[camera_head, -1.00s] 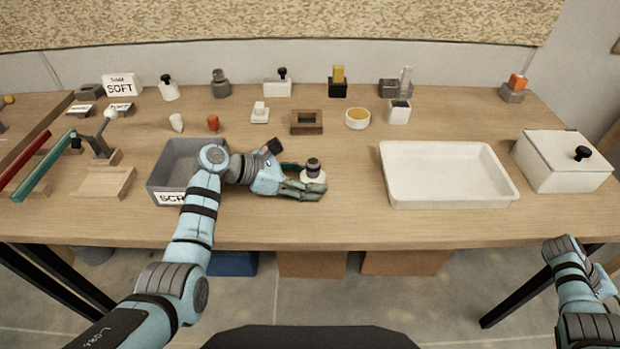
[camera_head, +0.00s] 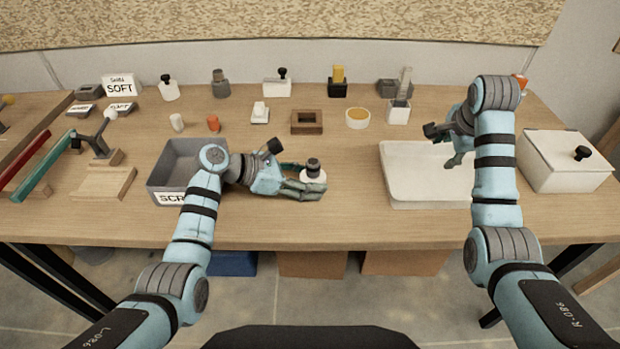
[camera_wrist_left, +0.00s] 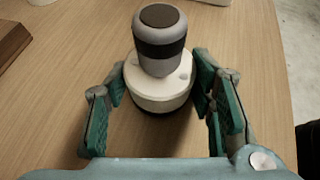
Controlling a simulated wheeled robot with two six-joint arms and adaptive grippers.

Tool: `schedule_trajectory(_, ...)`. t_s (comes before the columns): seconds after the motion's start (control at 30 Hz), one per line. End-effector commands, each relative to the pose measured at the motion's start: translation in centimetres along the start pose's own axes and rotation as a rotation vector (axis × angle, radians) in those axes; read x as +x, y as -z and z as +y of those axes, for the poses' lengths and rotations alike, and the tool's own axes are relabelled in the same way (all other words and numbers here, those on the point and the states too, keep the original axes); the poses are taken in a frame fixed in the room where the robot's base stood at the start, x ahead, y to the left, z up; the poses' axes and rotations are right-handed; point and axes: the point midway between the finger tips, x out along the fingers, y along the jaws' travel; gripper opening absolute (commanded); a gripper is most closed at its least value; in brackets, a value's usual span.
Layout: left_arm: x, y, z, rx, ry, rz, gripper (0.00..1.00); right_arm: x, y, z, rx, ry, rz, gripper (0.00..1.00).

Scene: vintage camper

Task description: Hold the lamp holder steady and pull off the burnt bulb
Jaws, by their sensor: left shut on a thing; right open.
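The lamp holder (camera_head: 315,182) is a round white base standing on the table left of the white tray. The burnt bulb (camera_head: 313,165), grey with a dark band and dark top, stands upright in it. Both show in the left wrist view, the holder (camera_wrist_left: 160,92) below and the bulb (camera_wrist_left: 160,38) above. My left gripper (camera_head: 310,188) lies low over the table, its green-padded fingers (camera_wrist_left: 158,100) shut on the holder from both sides. My right gripper (camera_head: 442,150) is open and empty above the white tray, to the right of the bulb.
A grey bin (camera_head: 165,172) with a partly hidden label stands left of the holder. The white tray (camera_head: 400,200) and a lidded white box (camera_head: 565,165) are at the right. Several small parts line the back. Bare table lies between holder and tray.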

Motion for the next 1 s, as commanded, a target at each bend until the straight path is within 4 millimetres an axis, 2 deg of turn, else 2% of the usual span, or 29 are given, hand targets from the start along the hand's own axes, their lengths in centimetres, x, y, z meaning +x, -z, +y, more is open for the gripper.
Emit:
schedule_trajectory(0.03, 0.0, 0.0, 0.0, 0.000, 0.000, 0.000, 0.34, -0.6, -3.5, -0.3, 0.102, 0.022, -0.091, 0.43)
schedule_trajectory(0.1, 0.0, 0.0, 0.0, 0.000, 0.000, 0.000, 0.34, -1.9, -8.5, -0.5, 0.270, 0.024, -0.237, 0.43)
schedule_trajectory(0.2, 0.0, 0.0, 0.0, 0.000, 0.000, 0.001, 0.34, -4.4, -14.8, 0.0, 0.481, -0.025, -0.428, 0.43)
schedule_trajectory(0.33, 0.0, 0.0, 0.0, 0.000, 0.000, 0.001, 0.34, -7.7, -20.3, 1.0, 0.674, -0.130, -0.606, 0.43)
schedule_trajectory(0.43, 0.0, 0.0, 0.0, 0.000, 0.000, 0.001, 0.34, -9.3, -22.5, 1.7, 0.755, -0.196, -0.677, 0.43)
schedule_trajectory(0.57, 0.0, 0.0, 0.0, 0.000, 0.000, 0.000, 0.34, -9.7, -23.8, 1.9, 0.794, -0.230, -0.707, 0.43)
schedule_trajectory(1.0, 0.0, 0.0, 0.0, 0.000, 0.000, 0.000, 0.34, -4.6, -28.1, 1.5, 0.797, -0.229, -0.704, 0.43)
